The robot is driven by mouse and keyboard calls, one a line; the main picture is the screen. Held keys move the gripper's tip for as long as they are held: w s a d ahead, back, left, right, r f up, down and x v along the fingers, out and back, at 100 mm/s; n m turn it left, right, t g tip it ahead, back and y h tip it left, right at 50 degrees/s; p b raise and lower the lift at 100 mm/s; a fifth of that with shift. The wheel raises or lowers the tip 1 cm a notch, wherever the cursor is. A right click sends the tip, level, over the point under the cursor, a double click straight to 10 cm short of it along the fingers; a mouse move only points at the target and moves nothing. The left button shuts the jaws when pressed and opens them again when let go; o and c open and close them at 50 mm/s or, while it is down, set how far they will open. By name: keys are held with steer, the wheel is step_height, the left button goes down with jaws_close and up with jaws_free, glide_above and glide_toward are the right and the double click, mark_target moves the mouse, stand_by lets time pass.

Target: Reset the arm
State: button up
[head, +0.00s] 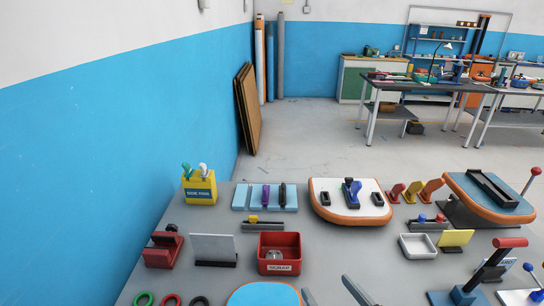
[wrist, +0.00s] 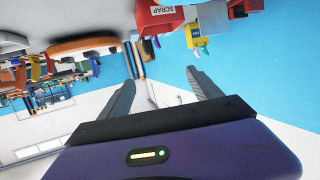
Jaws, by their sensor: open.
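My gripper (head: 333,292) shows at the bottom edge of the head view. Only its two grey fingertips are visible there, spread apart, low in front of the table. In the wrist view my gripper (wrist: 160,84) has its two grey fingers wide apart with nothing between them. The wrist picture is turned over, with the table's things hanging from the top. The rest of my arm is out of the head view.
The grey table (head: 345,245) carries a red bin (head: 279,254), a yellow holder (head: 200,187), a white board with an orange rim (head: 340,212) and a blue round board (head: 263,294) near the fingertips. Workbenches (head: 435,85) stand behind, with open floor between.

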steer(key=s+d+f+m+h+b, duration=0.1)
steer(key=s+d, duration=0.3)
steer(key=s, duration=1.2)
steer(key=s+d+f+m+h, duration=0.2)
steer(key=s+d+h, duration=0.1)
steer(key=s, duration=1.3)
steer(key=shift+d+f+m+t+h+b, duration=0.15)
steer(key=shift+d+m+t+h+b, duration=0.2)
steer(key=shift+d, duration=0.35)
